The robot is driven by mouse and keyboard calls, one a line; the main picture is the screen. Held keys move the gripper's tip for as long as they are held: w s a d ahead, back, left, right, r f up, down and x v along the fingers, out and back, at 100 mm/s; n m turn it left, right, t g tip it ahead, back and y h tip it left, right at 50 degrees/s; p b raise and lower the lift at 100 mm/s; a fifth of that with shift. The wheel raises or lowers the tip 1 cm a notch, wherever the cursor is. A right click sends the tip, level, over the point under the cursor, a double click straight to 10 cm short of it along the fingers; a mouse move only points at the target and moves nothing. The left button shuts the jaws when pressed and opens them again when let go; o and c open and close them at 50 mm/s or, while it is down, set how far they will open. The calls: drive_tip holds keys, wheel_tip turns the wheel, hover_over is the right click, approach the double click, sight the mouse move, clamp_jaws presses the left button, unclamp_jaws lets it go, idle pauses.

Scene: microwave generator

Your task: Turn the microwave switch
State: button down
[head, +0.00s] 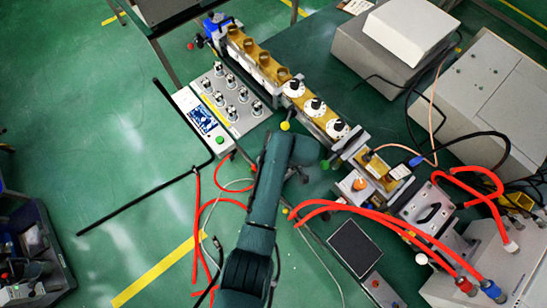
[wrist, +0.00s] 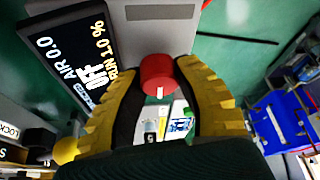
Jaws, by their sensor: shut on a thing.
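In the wrist view, a red round switch knob (wrist: 158,74) with a white pointer mark sits on a light grey panel (wrist: 166,36). My gripper (wrist: 159,66), with yellow and black curved fingers, is shut on the knob, one finger at each side. The pointer mark faces the bottom of the picture. Beside the left finger, a black display (wrist: 70,57) reads "AIR 0.0", "OFF" and "RUN 1.0 %". In the head view my arm (head: 262,205) reaches up from the bottom, and I cannot make out the gripper's fingers there.
In the head view, a row of brass waveguide parts (head: 258,64) with white dials runs diagonally near the arm. Red hoses (head: 380,222) lie to the right of the arm. Grey boxes (head: 478,92) stand at the right. Green floor (head: 110,130) is open at the left.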

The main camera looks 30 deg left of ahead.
drive_tip(key=c, duration=0.7)
unclamp_jaws()
drive_tip(key=shift+s+f, duration=0.15)
drive_tip(key=shift+w, duration=0.2)
drive_tip(key=v, duration=1.2)
